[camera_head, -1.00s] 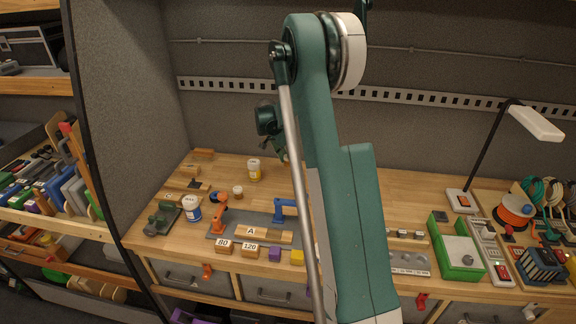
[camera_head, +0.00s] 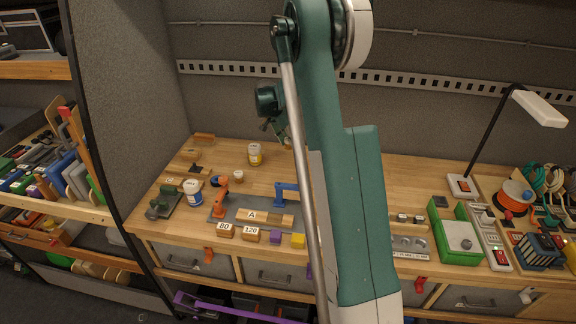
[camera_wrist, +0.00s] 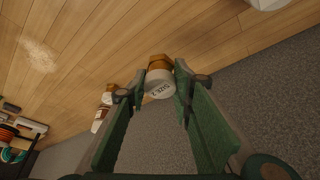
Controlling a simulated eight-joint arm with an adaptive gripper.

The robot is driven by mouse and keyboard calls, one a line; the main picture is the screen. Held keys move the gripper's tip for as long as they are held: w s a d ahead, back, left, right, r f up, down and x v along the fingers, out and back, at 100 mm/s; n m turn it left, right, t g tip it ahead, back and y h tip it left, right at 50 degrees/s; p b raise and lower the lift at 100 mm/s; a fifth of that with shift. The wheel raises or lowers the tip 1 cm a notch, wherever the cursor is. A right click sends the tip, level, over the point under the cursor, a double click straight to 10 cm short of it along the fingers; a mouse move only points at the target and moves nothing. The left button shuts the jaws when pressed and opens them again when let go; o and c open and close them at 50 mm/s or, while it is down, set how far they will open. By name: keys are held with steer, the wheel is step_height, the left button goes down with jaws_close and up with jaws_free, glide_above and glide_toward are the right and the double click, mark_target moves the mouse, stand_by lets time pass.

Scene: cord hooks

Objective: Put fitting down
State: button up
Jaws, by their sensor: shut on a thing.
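In the wrist view, my gripper (camera_wrist: 160,84) is shut on a fitting (camera_wrist: 159,86). The fitting has a brass-coloured end and a pale round face with dark lettering that I cannot read for sure. It sits between the fingertips, with wooden surface seen behind it. In the head view my arm fills the middle, and the fitting cannot be made out there. A grey holder (camera_head: 408,244) with round recesses lies at the bench's front, just right of my arm, with small capped pieces (camera_head: 410,218) behind it.
A green bin (camera_head: 456,236), a switch strip (camera_head: 489,238) and a lamp (camera_head: 536,106) stand right. Left are a blue-labelled jar (camera_head: 193,194), a yellow-labelled jar (camera_head: 254,155) and an orange clamp (camera_head: 221,196). The bench right of my arm has bare wood.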

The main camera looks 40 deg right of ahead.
steer(key=s+a+m, duration=0.1)
steer(key=s+a, duration=0.8)
steer(key=s, duration=0.3)
steer(key=shift+s+a+r, duration=0.15)
steer(key=shift+a, duration=0.1)
steer(key=shift+f, duration=3.15)
steer(key=shift+f, duration=1.85)
steer(key=shift+f, duration=0.2)
steer(key=o, duration=0.9)
